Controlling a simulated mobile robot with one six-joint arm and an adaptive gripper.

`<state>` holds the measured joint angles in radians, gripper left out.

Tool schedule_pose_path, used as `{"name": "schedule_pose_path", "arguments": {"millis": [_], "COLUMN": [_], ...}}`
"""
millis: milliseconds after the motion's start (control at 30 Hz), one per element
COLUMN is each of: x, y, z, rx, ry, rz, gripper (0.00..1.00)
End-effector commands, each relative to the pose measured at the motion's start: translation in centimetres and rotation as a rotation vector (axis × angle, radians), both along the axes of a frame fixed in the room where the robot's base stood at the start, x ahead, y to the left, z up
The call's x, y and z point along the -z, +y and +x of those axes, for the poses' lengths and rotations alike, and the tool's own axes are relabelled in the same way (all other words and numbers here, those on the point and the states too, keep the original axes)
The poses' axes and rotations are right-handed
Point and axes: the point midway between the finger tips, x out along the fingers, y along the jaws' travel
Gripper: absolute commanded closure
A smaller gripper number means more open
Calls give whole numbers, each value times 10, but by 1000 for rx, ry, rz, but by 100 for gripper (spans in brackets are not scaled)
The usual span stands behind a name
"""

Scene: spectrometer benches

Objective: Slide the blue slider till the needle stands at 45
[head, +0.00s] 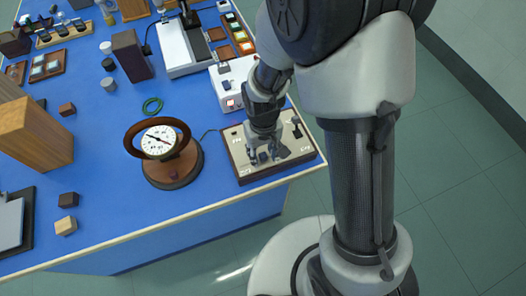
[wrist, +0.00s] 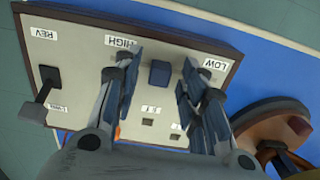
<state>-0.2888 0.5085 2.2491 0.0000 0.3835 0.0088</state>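The control panel (head: 303,149) is a pale plate in a dark wooden frame near the table's right front corner. It also shows in the wrist view (wrist: 70,40), with HIGH and LOW labels. The blue slider (wrist: 160,73) is a small dark blue block between those labels. My gripper (head: 263,154) is down over the panel. In the wrist view its fingers (wrist: 160,85) stand open on either side of the slider, with gaps on both sides. The gauge (head: 159,142) has a round white face in a brown ring; its needle is too small to read exactly.
A black lever (wrist: 48,78) stands on the panel beside a REV label. A white box (head: 231,90) sits just behind the panel. The table's front edge is close.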

Motion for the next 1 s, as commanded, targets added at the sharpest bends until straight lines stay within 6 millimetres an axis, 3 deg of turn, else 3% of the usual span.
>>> {"name": "schedule_pose_path", "arguments": {"millis": [267,700,1000], "x": [-7,-93,-120], "y": [0,0,0], "z": [1,1,0], "rx": [0,0,0], "ry": [-3,-5,0], "rz": [1,1,0], "gripper": [62,62,62]}}
